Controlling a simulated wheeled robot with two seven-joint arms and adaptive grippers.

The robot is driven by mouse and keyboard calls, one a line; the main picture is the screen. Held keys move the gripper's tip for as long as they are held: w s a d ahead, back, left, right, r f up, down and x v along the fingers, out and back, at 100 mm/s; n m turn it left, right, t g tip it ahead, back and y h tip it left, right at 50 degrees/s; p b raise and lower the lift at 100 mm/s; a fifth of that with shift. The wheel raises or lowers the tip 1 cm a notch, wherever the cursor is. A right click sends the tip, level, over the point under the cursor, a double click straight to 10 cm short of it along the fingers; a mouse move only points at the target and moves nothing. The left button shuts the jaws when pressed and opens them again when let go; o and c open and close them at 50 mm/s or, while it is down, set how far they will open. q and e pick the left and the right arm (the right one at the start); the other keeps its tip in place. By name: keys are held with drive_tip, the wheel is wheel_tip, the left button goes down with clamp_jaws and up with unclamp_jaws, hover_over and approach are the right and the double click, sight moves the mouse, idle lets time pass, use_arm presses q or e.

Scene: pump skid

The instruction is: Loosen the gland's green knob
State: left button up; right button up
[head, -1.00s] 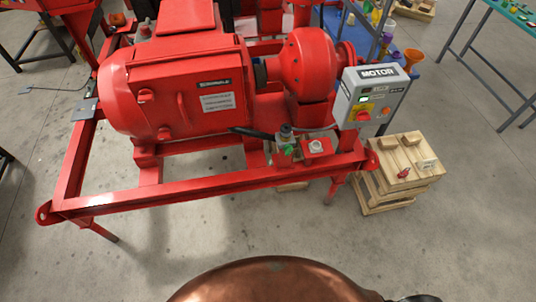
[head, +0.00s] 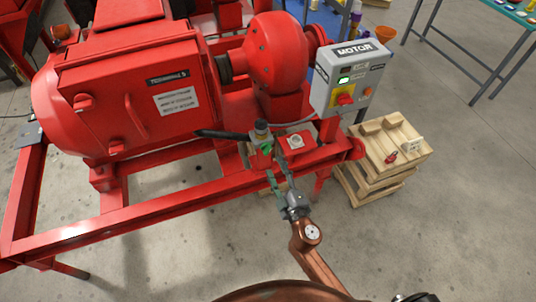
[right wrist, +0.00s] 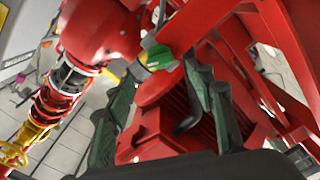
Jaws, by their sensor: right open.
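The gland's green knob (head: 266,148) sits on a small fitting at the red skid's front rail, below the motor. In the right wrist view the green knob (right wrist: 157,58) is ahead, near the fingertips. My right gripper (head: 276,166) reaches up from below, just in front of the knob. It is open, and in the right wrist view its two dark green fingers (right wrist: 157,80) stand apart with the knob beyond, roughly between the tips. I see no clear contact with the knob. My left gripper is not in view.
A grey motor box (head: 348,75) with a red switch stands right of the knob. A red block with a white cap (head: 295,142) is close on the right. The red frame rail (head: 150,213) runs alongside. Wooden pallets (head: 392,150) stand at the right. The floor in front is clear.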

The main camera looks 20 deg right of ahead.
sight(268, 153)
drive_tip(key=w, duration=0.7)
drive_tip(key=shift+w+a, duration=0.1)
drive_tip(key=shift+w, duration=0.1)
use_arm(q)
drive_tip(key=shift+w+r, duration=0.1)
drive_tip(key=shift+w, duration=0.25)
use_arm(e)
drive_tip(key=shift+c, duration=0.6)
drive_tip(key=c, duration=1)
drive_tip(key=shift+c, duration=0.2)
